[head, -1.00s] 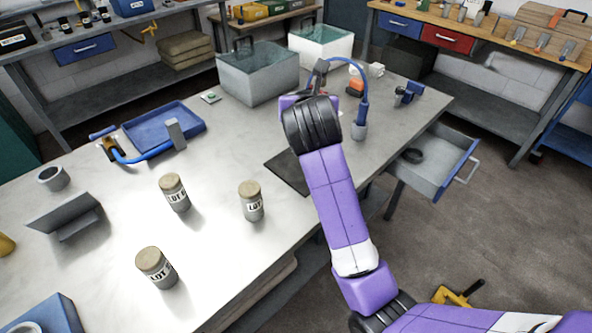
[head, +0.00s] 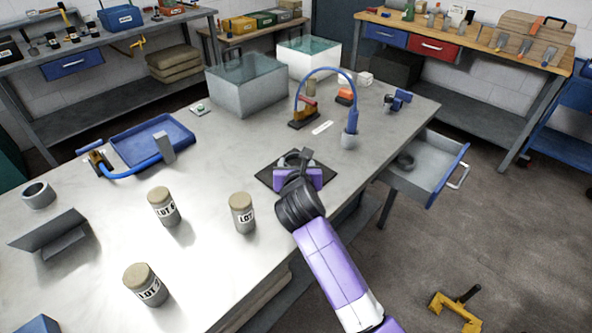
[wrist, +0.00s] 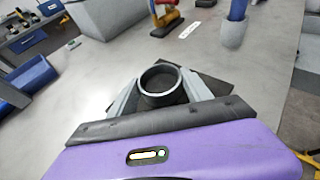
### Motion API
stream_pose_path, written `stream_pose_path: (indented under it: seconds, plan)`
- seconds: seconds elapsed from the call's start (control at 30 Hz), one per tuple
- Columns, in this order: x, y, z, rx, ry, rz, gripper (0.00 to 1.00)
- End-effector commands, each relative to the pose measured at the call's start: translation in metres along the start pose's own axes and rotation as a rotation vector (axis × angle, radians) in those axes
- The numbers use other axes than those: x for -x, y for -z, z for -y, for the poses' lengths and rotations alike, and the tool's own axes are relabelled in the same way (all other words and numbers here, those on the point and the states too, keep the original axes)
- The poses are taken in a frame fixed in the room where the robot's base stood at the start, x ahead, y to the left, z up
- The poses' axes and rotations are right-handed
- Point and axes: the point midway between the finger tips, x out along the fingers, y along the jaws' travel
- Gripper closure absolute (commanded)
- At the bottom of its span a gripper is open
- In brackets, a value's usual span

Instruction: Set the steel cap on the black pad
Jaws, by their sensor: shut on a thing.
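My gripper (head: 299,158) is over the black pad (head: 268,175) on the steel bench. In the wrist view its two grey fingers (wrist: 160,88) are shut on the steel cap (wrist: 161,96), a short round grey piece with an open, hollow top and dark inside. The cap looks upright. The pad (wrist: 208,84) shows behind and beside the cap. I cannot tell whether the cap touches the pad. In the head view my gripper and wrist hide most of the cap and part of the pad.
Several LOT jars (head: 242,213) stand left of the pad. A grey cup with a curved blue tube (head: 349,139) and a red-handled tool (head: 303,113) stand behind it. An open drawer (head: 430,172) juts out at the right. Bare bench lies left of the pad.

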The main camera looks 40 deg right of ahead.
Motion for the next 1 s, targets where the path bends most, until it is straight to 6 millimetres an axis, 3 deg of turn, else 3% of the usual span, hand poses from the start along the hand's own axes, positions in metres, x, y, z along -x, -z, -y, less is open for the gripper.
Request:
stream_pose_path:
  seconds: [0.13,0.53,0.57,0.63,1.0]
  plan:
    - [-0.008,0.019,0.000,0.001,0.000,0.000,0.90]
    - [-0.010,0.023,0.000,0.001,0.000,0.001,0.90]
    - [-0.010,0.023,0.000,0.001,0.000,0.000,0.37]
    - [-0.009,0.023,0.000,0.001,0.000,0.000,0.23]
    - [-0.009,0.021,0.000,0.000,0.000,0.001,0.21]
